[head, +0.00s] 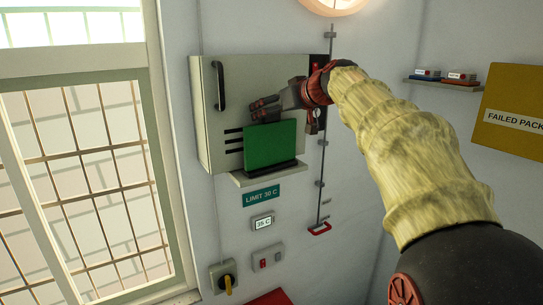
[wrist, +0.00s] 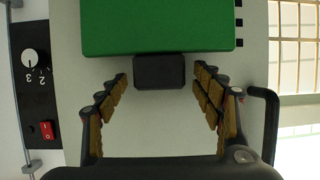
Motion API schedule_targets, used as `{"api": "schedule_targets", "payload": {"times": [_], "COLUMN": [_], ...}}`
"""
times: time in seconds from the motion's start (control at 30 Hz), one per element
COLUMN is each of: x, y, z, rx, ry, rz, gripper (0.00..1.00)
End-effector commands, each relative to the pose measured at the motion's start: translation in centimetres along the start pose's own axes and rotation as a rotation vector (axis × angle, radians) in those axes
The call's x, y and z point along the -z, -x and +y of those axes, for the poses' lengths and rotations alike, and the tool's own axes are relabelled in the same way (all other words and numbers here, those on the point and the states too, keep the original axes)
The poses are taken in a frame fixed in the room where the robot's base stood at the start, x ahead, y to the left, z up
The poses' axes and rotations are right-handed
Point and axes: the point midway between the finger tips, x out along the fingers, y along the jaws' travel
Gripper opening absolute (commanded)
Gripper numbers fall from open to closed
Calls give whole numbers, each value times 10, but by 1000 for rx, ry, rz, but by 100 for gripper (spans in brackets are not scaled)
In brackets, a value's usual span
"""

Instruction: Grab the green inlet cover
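The green inlet cover (head: 270,146) is a flat green panel standing upright in a dark base on a small ledge, in front of the pale cabinet. In the wrist view the cover (wrist: 155,25) fills the top middle, with a black block (wrist: 160,72) at its edge. My gripper (head: 264,109) is at the cover's upper edge in the head view. In the wrist view my gripper (wrist: 160,76) is open, with one finger on each side of the block and gaps showing on both sides. In the head view the block cannot be made out behind the gripper.
The cabinet (head: 211,110) has a black door handle (head: 218,86) and dark slots beside the cover. The ledge (head: 266,175) sits under the cover. A control strip with a dial (wrist: 29,57) and red switch (wrist: 47,130) is alongside. A barred window (head: 85,180) is on the left.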

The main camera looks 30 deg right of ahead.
Motion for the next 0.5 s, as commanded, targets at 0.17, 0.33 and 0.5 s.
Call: {"api": "schedule_targets", "payload": {"times": [0.17, 0.33, 0.5], "x": [0, 0, 0], "y": [0, 0, 0], "z": [0, 0, 0], "rx": [0, 0, 0], "ry": [0, 0, 0], "rz": [-1, -1, -1], "gripper": [56, 47, 37]}}
